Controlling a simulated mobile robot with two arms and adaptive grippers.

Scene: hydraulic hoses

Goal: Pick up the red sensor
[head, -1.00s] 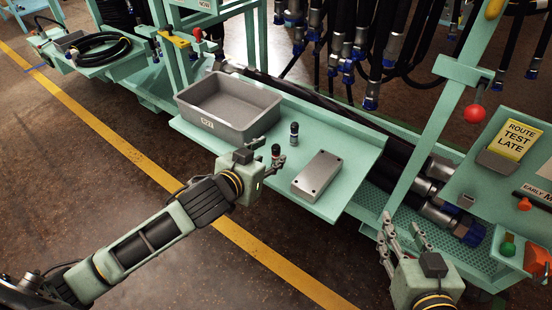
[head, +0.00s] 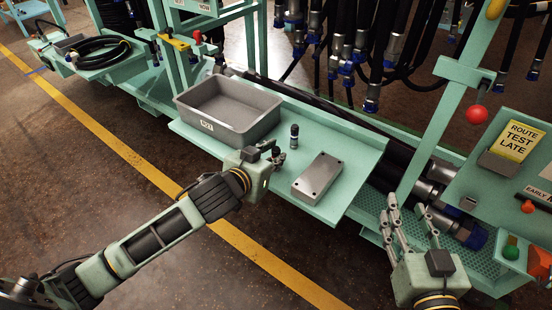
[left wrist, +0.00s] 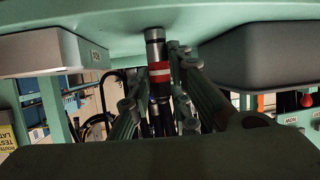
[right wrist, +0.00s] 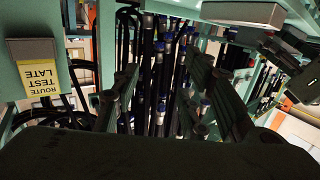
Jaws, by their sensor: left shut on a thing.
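The red sensor (left wrist: 161,72), a small dark cylinder with a silver end and a red-and-white band, stands between the fingers of my left gripper (left wrist: 160,105) in the left wrist view. The fingers are shut on it. I cannot tell whether the sensor still touches the shelf. My right gripper (head: 410,225) is open and empty, low at the right, away from the sensor.
A grey bin (head: 205,122) lies to the left and a flat grey metal box (head: 319,176) to the right. Hoses hang behind the shelf. A green post (head: 437,130) rises at the right.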

